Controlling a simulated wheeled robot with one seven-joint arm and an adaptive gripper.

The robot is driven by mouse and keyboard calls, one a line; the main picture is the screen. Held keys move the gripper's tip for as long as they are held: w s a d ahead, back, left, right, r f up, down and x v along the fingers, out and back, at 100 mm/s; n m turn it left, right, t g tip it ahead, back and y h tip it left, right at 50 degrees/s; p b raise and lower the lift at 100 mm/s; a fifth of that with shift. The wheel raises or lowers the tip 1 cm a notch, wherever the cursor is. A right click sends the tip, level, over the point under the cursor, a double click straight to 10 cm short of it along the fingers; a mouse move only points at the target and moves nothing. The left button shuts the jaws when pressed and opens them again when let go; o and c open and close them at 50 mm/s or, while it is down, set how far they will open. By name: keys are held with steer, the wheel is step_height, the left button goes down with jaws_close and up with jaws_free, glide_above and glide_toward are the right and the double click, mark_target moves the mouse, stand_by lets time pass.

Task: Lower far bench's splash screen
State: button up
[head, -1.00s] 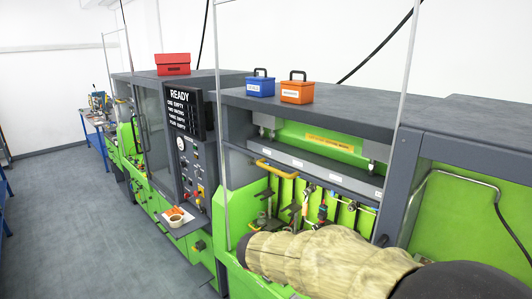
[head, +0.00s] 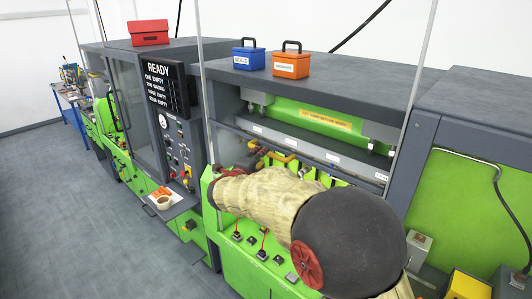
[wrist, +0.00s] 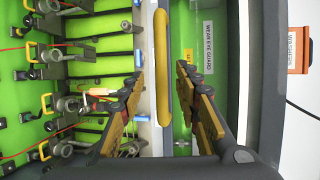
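The yellow handle bar (wrist: 162,70) of the splash screen lies lengthwise between my gripper's fingers in the wrist view. My gripper (wrist: 159,62) is open, with a gap visible on both sides of the bar. In the head view, the handle (head: 284,159) shows only partly behind my arm, at the front opening of the green and grey bench (head: 325,93). The clear pane itself is hard to make out. My fingers cannot be made out clearly in the head view.
A blue box (head: 249,60) and an orange box (head: 290,64) stand on the bench top. Clamps and injector lines (wrist: 50,75) fill the bay left of my fingers in the wrist view. A READY display (head: 160,85) stands left. The floor (head: 60,200) is clear at left.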

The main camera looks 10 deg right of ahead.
steer(key=shift+p+x, duration=0.55)
steer(key=shift+x, duration=2.6)
steer(key=shift+d, duration=0.1)
steer(key=shift+c, duration=1)
jaws_close()
